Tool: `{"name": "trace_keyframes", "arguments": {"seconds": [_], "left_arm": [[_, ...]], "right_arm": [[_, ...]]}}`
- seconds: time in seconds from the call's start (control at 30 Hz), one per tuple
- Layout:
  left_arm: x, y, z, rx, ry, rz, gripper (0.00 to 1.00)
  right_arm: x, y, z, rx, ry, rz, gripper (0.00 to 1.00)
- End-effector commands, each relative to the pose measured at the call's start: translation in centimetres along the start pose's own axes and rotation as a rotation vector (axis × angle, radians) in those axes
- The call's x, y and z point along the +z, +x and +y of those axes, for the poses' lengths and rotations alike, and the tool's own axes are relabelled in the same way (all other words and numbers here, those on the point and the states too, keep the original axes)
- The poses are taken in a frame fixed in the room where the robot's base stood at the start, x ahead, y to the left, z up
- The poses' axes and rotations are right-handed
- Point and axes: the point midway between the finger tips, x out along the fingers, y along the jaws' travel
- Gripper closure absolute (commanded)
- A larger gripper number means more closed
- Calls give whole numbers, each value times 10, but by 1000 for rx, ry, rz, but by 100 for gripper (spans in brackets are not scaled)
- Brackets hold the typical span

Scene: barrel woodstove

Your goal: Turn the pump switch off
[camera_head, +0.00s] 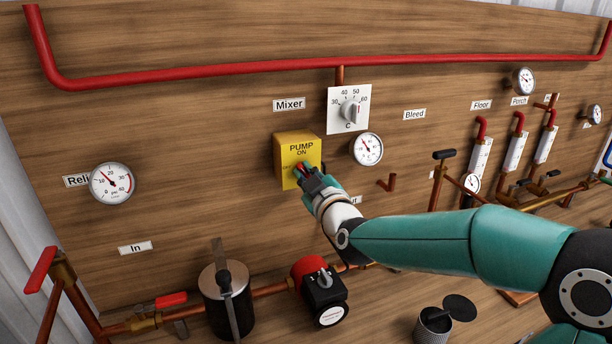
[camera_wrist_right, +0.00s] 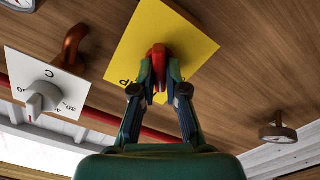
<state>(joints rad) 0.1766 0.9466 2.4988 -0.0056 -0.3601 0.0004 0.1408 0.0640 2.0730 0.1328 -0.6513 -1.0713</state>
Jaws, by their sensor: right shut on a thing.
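The yellow pump switch box (camera_head: 286,150), labelled PUMP and ON, is mounted on the wooden wall in the middle of the head view. Its yellow plate (camera_wrist_right: 190,35) also shows in the right wrist view. The red switch lever (camera_wrist_right: 157,55) sticks out from the plate. My right gripper (camera_head: 306,176) is at the front of the box, and its two fingers (camera_wrist_right: 159,75) are closed around the red lever. The fingers and hand hide part of the box's lower face in the head view. My left gripper is in neither view.
A white mixer dial (camera_head: 348,108) is up and right of the box, with a round gauge (camera_head: 367,149) below it. A red pipe (camera_head: 250,70) runs above. A black and red pump (camera_head: 322,290) and copper pipework lie below. The wall left of the box is mostly bare.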

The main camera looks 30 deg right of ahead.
Motion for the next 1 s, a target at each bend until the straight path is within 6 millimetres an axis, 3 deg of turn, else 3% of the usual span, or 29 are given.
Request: {"name": "trace_keyframes", "arguments": {"seconds": [0.7, 1.0], "left_arm": [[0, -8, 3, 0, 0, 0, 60], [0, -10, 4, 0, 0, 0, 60]], "right_arm": [[2, 0, -4, -3, -671, -2, 100], [3, 0, -4, -3, -873, -2, 100]]}}
